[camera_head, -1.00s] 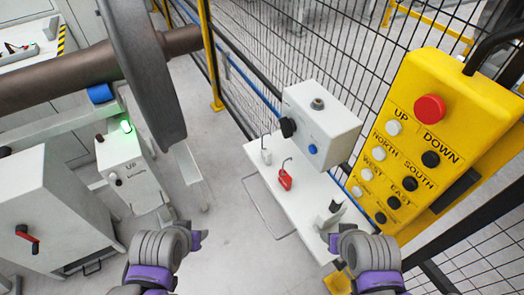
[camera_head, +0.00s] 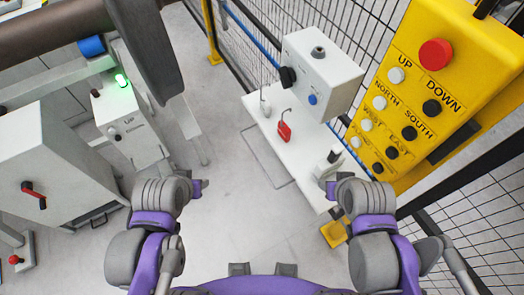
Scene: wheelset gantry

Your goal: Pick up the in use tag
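A white shelf (camera_head: 262,128) holds small items that could include the in use tag. A red tag-like piece with a thin wire hook (camera_head: 285,132) stands near its middle. A similar white piece with a hook (camera_head: 265,106) stands behind it to the left. No lettering is readable on either, so I cannot tell which is the in use tag. My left gripper (camera_head: 201,188) is left of the shelf, apart from it. My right gripper (camera_head: 327,183) appears at the shelf's near right end, by a white and black item (camera_head: 329,163). Neither gripper visibly holds anything; their finger openings are unclear.
A white control box (camera_head: 322,75) with knobs sits over the shelf's back. A yellow button pendant (camera_head: 448,90) is at the right, before mesh fencing. A grey cabinet with a red-handled switch (camera_head: 60,175) and a box with a green light (camera_head: 125,120) are left. Floor between is clear.

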